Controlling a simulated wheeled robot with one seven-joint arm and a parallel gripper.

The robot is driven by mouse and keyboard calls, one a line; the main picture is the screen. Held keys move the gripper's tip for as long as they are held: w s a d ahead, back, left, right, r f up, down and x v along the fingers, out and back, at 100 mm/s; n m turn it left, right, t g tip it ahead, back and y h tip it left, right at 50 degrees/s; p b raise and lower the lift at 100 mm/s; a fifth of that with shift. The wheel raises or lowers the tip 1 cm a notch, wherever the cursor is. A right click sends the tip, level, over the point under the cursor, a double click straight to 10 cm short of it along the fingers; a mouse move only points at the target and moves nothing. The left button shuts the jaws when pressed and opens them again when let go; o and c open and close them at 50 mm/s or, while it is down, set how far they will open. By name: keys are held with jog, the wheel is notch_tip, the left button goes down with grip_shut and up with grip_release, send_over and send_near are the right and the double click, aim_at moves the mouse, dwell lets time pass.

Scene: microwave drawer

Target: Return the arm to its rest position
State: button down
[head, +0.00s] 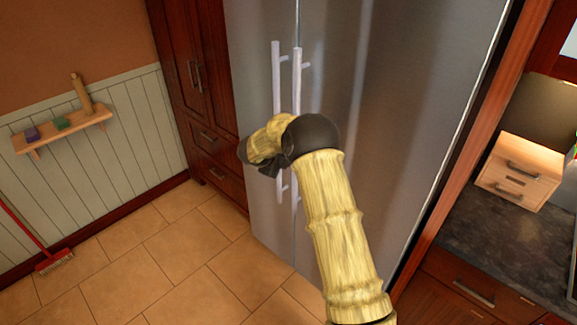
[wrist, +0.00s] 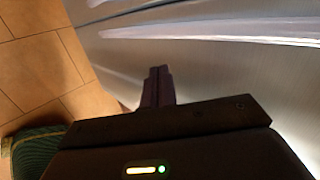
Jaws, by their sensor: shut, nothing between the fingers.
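My arm stretches up from the lower right in the head view, with a yellow wood-like surface and a dark elbow joint. It bends left in front of the fridge (head: 370,110). My gripper (wrist: 158,72) shows in the wrist view with its two dark fingers together and nothing between them. In the head view the gripper end is mostly hidden behind the arm. The steel fridge surface (wrist: 200,65) with its long pale handles (wrist: 220,28) lies beyond the fingers; I cannot tell the exact gap.
Dark red wooden cabinets (head: 197,110) stand left of the fridge. A wall shelf (head: 62,132) and a red broom (head: 53,262) are at the far left. A countertop (head: 480,215) with a small wooden drawer box (head: 518,170) is at the right. The tiled floor (head: 170,255) is open at lower left.

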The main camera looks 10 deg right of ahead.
dwell(0.3)
notch_tip(320, 180, up, 8)
jog(key=s+a+n+t+y, duration=0.1)
jog(key=a+n+t+y, duration=0.25)
jog(key=n, duration=0.45)
jog(key=s+a+r+n+y, duration=0.2)
jog(key=s+r+n+y, duration=0.1)
jog(key=s+n, duration=0.45)
jog(key=s+d+f+n+g, duration=0.1)
jog(key=s+n, duration=0.5)
jog(key=s, duration=0.9)
jog(key=s+d+f+n+g, duration=0.1)
jog(key=s+n+g, duration=0.5)
jog(key=s, duration=0.9)
jog(key=shift+d+f+y, duration=0.35)
jog(key=shift+d+f, duration=0.05)
jog(key=shift+f, duration=0.5)
jog(key=shift+n, duration=0.25)
